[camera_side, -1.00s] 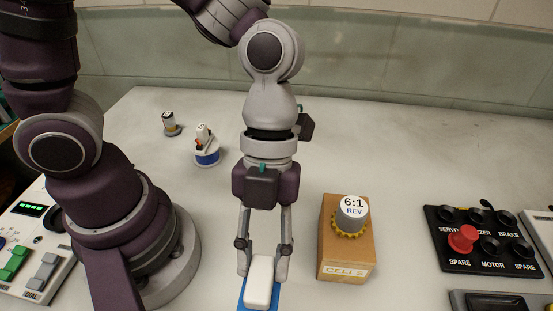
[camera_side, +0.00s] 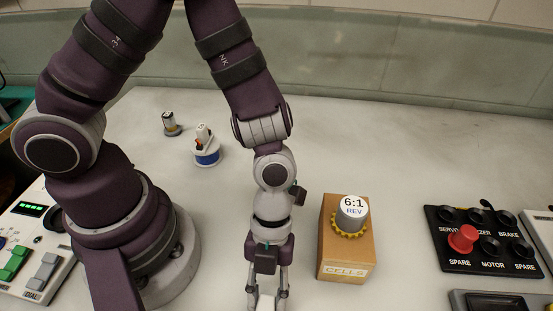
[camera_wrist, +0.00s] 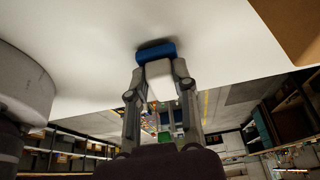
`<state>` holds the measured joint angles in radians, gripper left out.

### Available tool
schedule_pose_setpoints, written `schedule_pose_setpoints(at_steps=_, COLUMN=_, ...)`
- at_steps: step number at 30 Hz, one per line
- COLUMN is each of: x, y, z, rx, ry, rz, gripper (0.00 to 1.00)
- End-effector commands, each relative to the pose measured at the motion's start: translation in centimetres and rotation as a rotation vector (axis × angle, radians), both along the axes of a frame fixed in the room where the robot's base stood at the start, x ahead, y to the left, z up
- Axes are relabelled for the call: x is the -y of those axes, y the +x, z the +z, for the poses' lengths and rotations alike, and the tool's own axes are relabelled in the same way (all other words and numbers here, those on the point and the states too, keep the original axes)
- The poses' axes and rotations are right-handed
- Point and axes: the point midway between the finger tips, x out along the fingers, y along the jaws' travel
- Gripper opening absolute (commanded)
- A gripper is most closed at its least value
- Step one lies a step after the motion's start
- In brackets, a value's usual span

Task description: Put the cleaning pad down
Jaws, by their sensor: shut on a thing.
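The cleaning pad is a white block with a blue underside. In the wrist view its blue part (camera_wrist: 156,51) shows beyond the white block (camera_wrist: 159,72). My gripper (camera_wrist: 158,80) is shut on the white block, one finger on each side. In the side view my gripper (camera_side: 267,300) is at the bottom edge of the picture, and only a bit of the white block (camera_side: 266,304) shows between the fingers. The blue part is out of the side view. A dark shadow lies close by the blue part on the bench; I cannot tell whether they touch.
The bench top (camera_side: 410,175) has free room in the middle. A cardboard CELLS box (camera_side: 345,271) with a round 6:1 REV part (camera_side: 353,214) on it stands right of my gripper. A black switch panel (camera_side: 480,240) lies farther right. The bench edge shows near the pad.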

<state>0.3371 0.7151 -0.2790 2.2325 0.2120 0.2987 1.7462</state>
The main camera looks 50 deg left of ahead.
Motion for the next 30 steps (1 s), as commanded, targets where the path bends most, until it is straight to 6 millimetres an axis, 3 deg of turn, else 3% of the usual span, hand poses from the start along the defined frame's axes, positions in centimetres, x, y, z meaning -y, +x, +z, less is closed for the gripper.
schedule_pose_setpoints(at_steps=3, x=0.0, y=0.0, z=-0.3, rx=-0.001, ry=0.000, rz=0.000, gripper=0.00)
schedule_pose_setpoints(at_steps=4, x=0.0, y=0.0, z=-0.3, rx=-0.001, ry=-0.001, rz=0.000, gripper=0.29)
schedule_pose_setpoints(at_steps=9, x=0.0, y=0.0, z=-0.2, rx=-0.001, ry=-0.001, rz=0.000, gripper=0.51)
schedule_pose_setpoints(at_steps=20, x=0.0, y=0.0, z=0.1, rx=0.001, ry=-0.001, rz=0.001, gripper=0.51)
schedule_pose_setpoints(at_steps=26, x=-0.9, y=1.1, z=3.2, rx=0.009, ry=-0.002, rz=0.003, gripper=0.51)
schedule_pose_setpoints(at_steps=30, x=-1.9, y=2.2, z=6.7, rx=0.009, ry=-0.004, rz=0.006, gripper=0.51)
